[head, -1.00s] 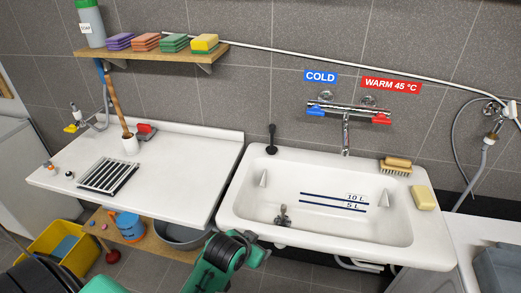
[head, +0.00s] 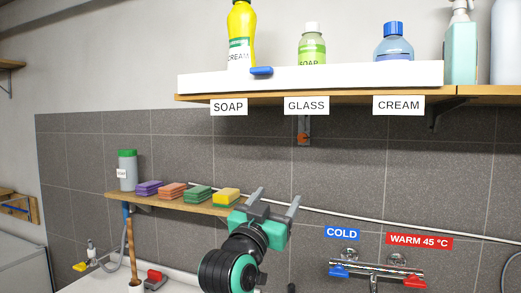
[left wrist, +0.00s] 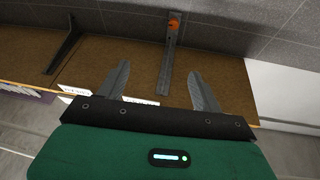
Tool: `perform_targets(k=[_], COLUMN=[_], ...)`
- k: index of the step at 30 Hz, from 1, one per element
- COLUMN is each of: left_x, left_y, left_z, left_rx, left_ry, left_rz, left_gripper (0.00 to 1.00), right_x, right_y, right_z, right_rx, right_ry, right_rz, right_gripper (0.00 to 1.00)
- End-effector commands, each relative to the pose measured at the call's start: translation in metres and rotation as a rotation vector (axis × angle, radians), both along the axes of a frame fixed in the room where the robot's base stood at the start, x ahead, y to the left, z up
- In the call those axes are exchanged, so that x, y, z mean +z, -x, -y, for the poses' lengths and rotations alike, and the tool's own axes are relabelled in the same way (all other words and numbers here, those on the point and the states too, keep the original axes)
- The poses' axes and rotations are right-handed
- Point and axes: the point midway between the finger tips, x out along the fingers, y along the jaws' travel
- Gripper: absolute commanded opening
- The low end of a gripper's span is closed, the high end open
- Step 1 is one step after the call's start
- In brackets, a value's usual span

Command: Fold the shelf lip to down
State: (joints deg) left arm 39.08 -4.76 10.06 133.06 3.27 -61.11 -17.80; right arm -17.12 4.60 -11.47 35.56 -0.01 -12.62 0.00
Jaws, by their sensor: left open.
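The shelf lip (head: 330,76) is a long white board standing upright along the front edge of the upper wooden shelf (head: 300,97). A blue tab (head: 262,71) sits on it left of the middle. The lip hides the lower parts of the bottles behind it. My left gripper (head: 277,199) is open and empty, below the shelf and apart from the lip, its fingers pointing up. In the left wrist view, the open fingers (left wrist: 159,78) show against the brown shelf underside (left wrist: 110,60). My right gripper is not in view.
A yellow bottle (head: 241,40), a green bottle (head: 312,45) and a blue-capped bottle (head: 393,42) stand behind the lip. Labels hang below it. A bracket (head: 304,130) supports the shelf. A lower shelf (head: 170,203) holds several sponges left of my gripper. The tap (head: 375,268) is lower right.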

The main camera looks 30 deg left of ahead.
Motion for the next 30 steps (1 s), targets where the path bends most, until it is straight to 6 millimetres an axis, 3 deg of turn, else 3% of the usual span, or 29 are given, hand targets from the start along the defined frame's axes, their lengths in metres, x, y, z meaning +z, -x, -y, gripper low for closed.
perform_targets(k=[1, 6, 9, 15, 20, 30], left_x=[0.03, 0.107, 0.137, 0.164, 0.177, 0.228], left_y=[0.011, 0.05, 0.07, 0.09, 0.083, 0.035], left_z=[-0.005, -0.018, -0.024, -0.03, -0.032, -0.044], left_rx=[0.011, 0.043, 0.059, 0.072, 0.074, 0.073], left_ry=[0.004, 0.015, 0.02, 0.027, 0.027, 0.027], left_rz=[0.073, 0.274, 0.36, 0.437, 0.441, 0.438], left_gripper=[0.67, 0.67, 0.67, 0.67, 0.67, 0.67], right_x=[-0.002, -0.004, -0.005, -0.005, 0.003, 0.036], right_y=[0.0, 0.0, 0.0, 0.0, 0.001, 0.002], right_z=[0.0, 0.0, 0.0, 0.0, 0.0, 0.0], right_rx=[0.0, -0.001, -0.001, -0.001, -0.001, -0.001], right_ry=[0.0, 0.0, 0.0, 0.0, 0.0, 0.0], right_rz=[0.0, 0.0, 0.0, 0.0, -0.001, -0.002], right_gripper=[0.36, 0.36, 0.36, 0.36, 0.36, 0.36])
